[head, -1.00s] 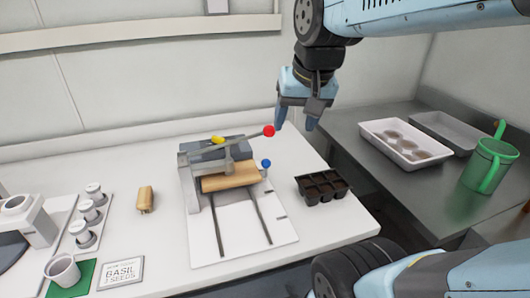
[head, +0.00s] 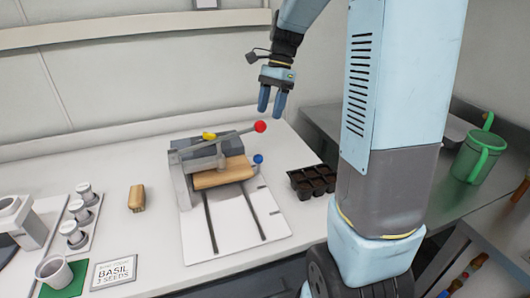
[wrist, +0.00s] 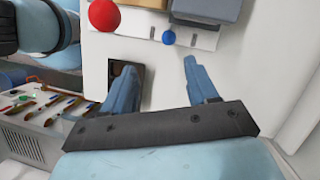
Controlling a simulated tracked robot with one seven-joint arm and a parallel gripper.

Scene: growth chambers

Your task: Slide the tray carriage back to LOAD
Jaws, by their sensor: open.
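The press stands on a white base plate (head: 255,222) with two dark slots running toward the bench's front. A tan block (head: 222,173), apparently on the carriage, sits at the back of the slots beneath the press frame. A blue knob (head: 258,158) is at its right; it also shows in the wrist view (wrist: 168,38). The lever's red knob (head: 260,127) is higher, and also shows in the wrist view (wrist: 103,14). My gripper (head: 271,112) is open and empty, above and apart from both knobs. No LOAD mark is readable.
A black cell tray (head: 312,182) stands right of the plate. A tan block (head: 136,198), several small jars (head: 76,232), a cup (head: 54,271) and a basil seed sign (head: 114,271) are at left. A green watering can (head: 480,155) stands on the right counter.

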